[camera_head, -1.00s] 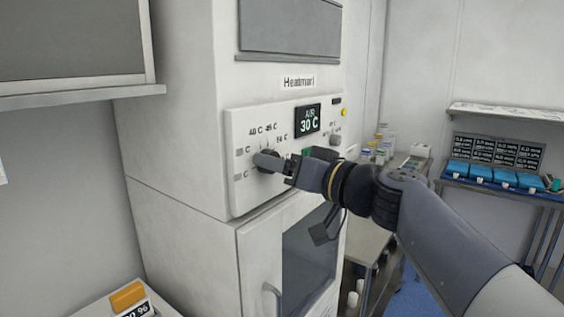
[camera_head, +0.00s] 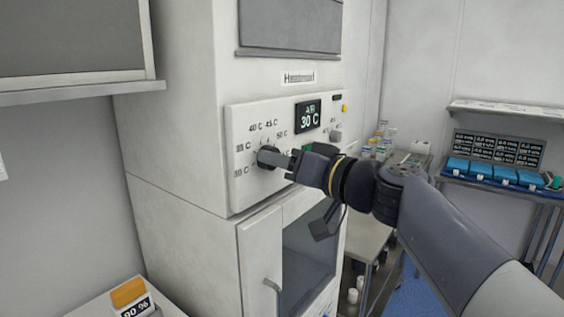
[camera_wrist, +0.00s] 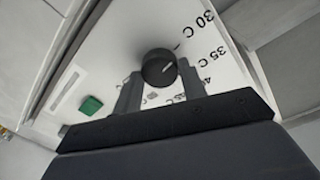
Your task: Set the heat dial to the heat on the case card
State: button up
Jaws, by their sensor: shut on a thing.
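The black round heat dial (camera_head: 266,157) sits on the white panel of the tall cabinet, among printed heat marks. My gripper (camera_head: 277,160) reaches it from the right and is shut on it. In the wrist view the dial (camera_wrist: 156,66) is between the two fingers (camera_wrist: 160,82). Its white pointer line aims up and right, roughly toward the 35 C label (camera_wrist: 207,58); the exact mark is hard to tell. The display (camera_head: 309,116) above right of the dial reads 30 C. I cannot identify the case card in these views.
A green button (camera_wrist: 91,105) is beside the dial, partly behind my gripper in the head view. A smaller grey knob (camera_head: 335,136) is at the panel's right. An orange-topped item with a 90 % label (camera_head: 136,310) stands lower left. Blue boxes (camera_head: 481,174) are on a far-right table.

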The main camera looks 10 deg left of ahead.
jog(key=shift+m, duration=0.3)
jog(key=shift+m+g, duration=0.3)
jog(key=shift+m, duration=3.1)
jog(key=o, duration=1)
jog(key=shift+c, duration=0.2)
jog(key=shift+d, duration=0.15)
jog(key=b+v, duration=0.2)
jog(key=v, duration=0.8)
jog(key=shift+s+d+r+b, duration=0.2)
jog(key=shift+d+b, duration=0.05)
jog(key=shift+b, duration=0.05)
